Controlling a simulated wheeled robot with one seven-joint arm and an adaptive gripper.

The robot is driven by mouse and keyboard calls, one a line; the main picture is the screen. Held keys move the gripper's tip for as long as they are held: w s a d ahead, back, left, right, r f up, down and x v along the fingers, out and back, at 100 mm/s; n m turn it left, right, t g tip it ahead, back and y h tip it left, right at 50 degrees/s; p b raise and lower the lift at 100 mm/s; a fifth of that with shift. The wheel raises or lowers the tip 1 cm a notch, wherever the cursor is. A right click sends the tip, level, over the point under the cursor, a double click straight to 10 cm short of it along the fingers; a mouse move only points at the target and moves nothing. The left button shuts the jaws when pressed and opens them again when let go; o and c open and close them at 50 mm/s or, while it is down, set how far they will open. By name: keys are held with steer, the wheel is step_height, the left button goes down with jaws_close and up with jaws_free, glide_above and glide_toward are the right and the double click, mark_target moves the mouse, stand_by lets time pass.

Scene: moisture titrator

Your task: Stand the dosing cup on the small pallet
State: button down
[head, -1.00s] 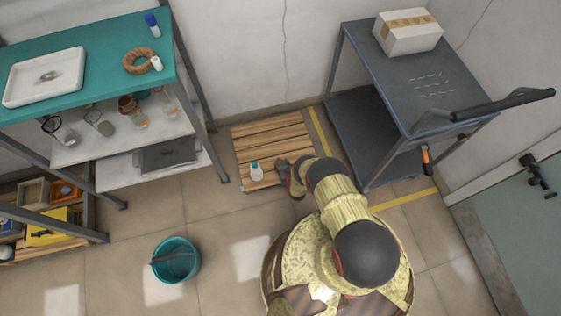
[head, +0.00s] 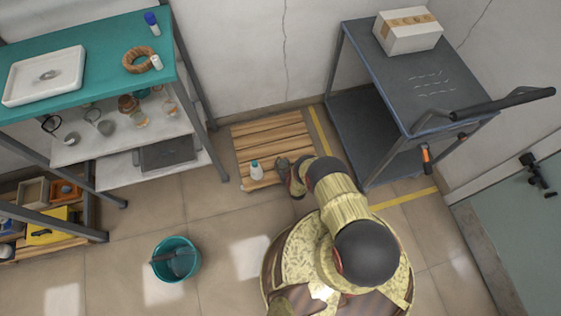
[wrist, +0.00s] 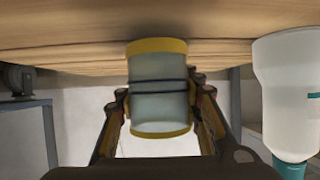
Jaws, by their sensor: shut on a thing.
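The dosing cup (wrist: 158,90), a pale translucent cylinder with yellow rims and two dark bands, is between the fingers of my gripper (wrist: 160,105) in the wrist view. The gripper is shut on it. The wrist picture is upside down, with the small pallet's wood (wrist: 70,40) at the top. The cup's rim overlaps the pallet's edge; I cannot tell whether they touch. In the head view my gripper (head: 283,165) is low over the front right part of the slatted pallet (head: 265,130). The cup is hidden there by my gripper and arm.
A white bottle with a teal cap (head: 256,171) stands on the pallet, just left of my gripper; it also shows in the wrist view (wrist: 285,95). A teal bucket (head: 176,259) stands on the floor. A grey cart (head: 385,85) is to the right. The pallet's rear slats are clear.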

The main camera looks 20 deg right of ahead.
steer(key=c, duration=1.1)
jaws_free()
steer(key=shift+p+v, duration=2.2)
steer(key=shift+v, duration=1.75)
steer(key=shift+s, duration=0.15)
steer(key=v, duration=0.7)
steer(key=shift+r, duration=0.2)
